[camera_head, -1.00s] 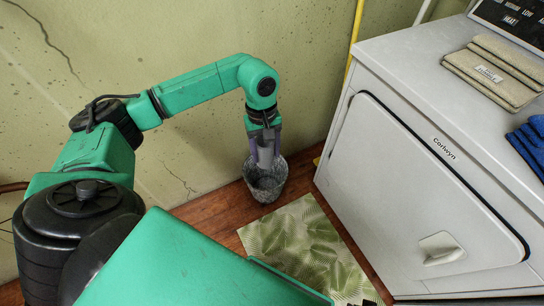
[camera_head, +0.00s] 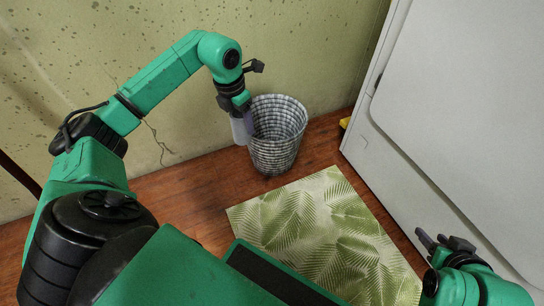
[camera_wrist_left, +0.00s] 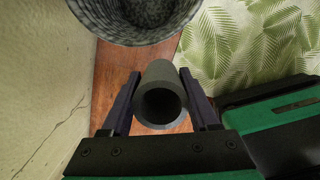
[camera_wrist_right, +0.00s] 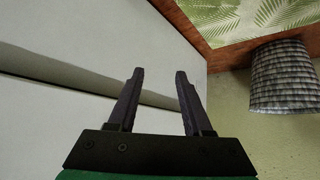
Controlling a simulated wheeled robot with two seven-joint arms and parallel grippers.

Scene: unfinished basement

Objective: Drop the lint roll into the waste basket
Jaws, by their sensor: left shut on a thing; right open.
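The lint roll is a grey hollow cylinder (camera_wrist_left: 160,96), with its open end facing the left wrist camera. My left gripper (camera_head: 246,120) is shut on it, one finger on each side. In the head view the roll (camera_head: 239,130) hangs just left of the waste basket, partly hidden by the gripper. The waste basket (camera_head: 274,153) is a grey woven, open-topped bin standing upright on the floor. Its rim shows at the top of the left wrist view (camera_wrist_left: 135,38), and its side in the right wrist view (camera_wrist_right: 283,78). My right gripper (camera_wrist_right: 158,76) is open and empty beside the dryer.
The white dryer (camera_head: 460,100) fills the right side, close to my right gripper. A leaf-patterned mat (camera_head: 325,235) lies on the wooden floor (camera_head: 195,200) in front of the basket. The stained wall (camera_head: 110,50) stands behind the basket and left arm.

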